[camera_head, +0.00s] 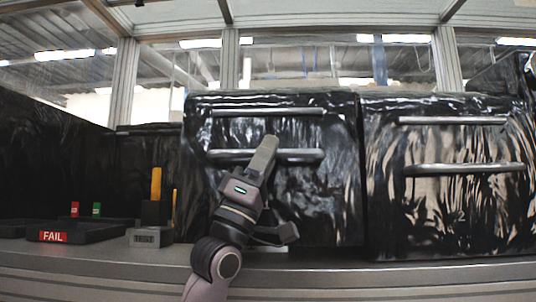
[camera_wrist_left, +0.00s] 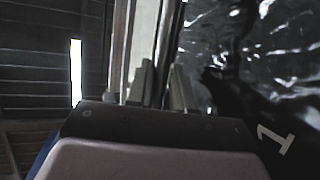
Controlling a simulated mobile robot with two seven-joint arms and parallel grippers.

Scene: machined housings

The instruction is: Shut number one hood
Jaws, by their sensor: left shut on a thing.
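The number one hood (camera_head: 330,195) is a glossy black box front on the bench, with an upper bar (camera_head: 290,111) and a lower bar handle (camera_head: 304,155). Its white "1" mark (camera_wrist_left: 274,139) shows on the dark surface in the left wrist view. My left gripper (camera_head: 264,152) reaches up in front of the hood and is shut on the lower bar handle. In the left wrist view its fingers (camera_wrist_left: 161,88) stand close to a pale upright bar; the grip itself is partly hidden by the wrist. My right gripper is in neither view.
A second black hood (camera_head: 450,210) with two bars stands close on the right. At left are a dark tray (camera_head: 85,232) marked FAIL and a small grey block (camera_head: 150,237) with a yellow upright part.

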